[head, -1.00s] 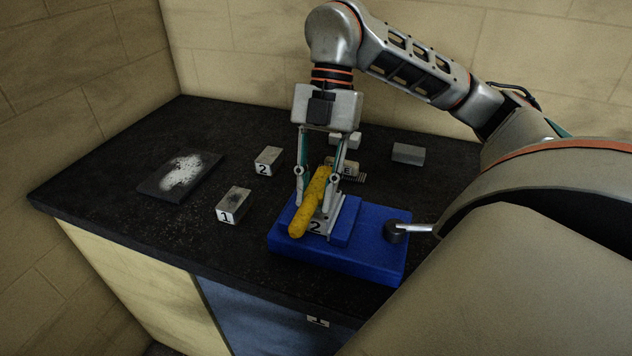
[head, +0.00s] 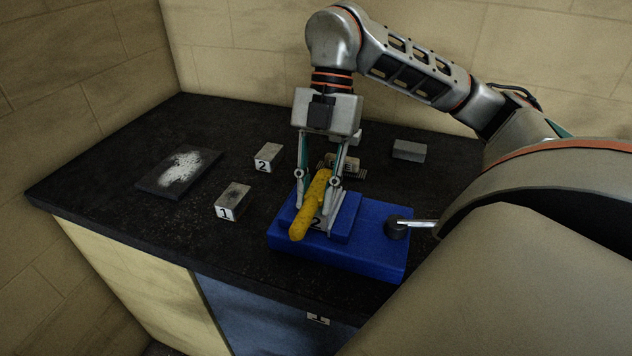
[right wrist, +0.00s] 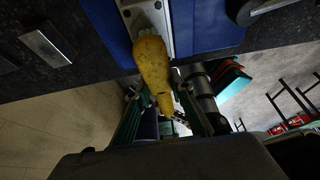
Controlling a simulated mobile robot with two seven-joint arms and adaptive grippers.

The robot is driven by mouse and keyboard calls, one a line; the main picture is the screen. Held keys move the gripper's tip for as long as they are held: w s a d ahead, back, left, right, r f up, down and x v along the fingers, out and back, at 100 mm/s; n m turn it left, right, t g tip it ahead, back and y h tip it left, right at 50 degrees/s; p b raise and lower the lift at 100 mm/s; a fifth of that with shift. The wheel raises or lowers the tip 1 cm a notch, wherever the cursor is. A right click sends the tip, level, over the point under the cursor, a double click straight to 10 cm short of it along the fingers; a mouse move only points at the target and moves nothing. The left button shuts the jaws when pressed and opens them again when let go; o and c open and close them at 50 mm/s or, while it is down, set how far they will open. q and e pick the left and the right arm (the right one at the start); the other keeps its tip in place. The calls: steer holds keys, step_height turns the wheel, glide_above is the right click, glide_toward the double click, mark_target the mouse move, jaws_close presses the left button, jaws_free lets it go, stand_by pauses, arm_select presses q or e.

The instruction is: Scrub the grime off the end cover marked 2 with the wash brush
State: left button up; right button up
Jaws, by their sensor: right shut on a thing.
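My right gripper (head: 315,210) is shut on the yellow handle of the wash brush (head: 318,192), low over the blue fixture. The handle slants toward the front, and it also shows in the right wrist view (right wrist: 152,72). Under the brush, a grey metal end cover with a partly covered 2 (head: 317,223) sits on the raised part of the blue fixture (head: 375,255). Its pale metal also shows in the right wrist view (right wrist: 156,12). Grime on it cannot be made out. My left gripper is not in view.
Grey blocks marked 1 (head: 233,202) and 2 (head: 267,158) stand left of the fixture. A dark plate with a whitish patch (head: 178,173) lies farther left. Behind are a ridged, lettered piece (head: 348,164) and a plain grey block (head: 409,150). A black knob (head: 395,229) is at the fixture's right.

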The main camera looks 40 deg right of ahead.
steer(key=shift+f, duration=0.5)
steer(key=shift+s+b, duration=0.1)
steer(key=shift+b, duration=0.2)
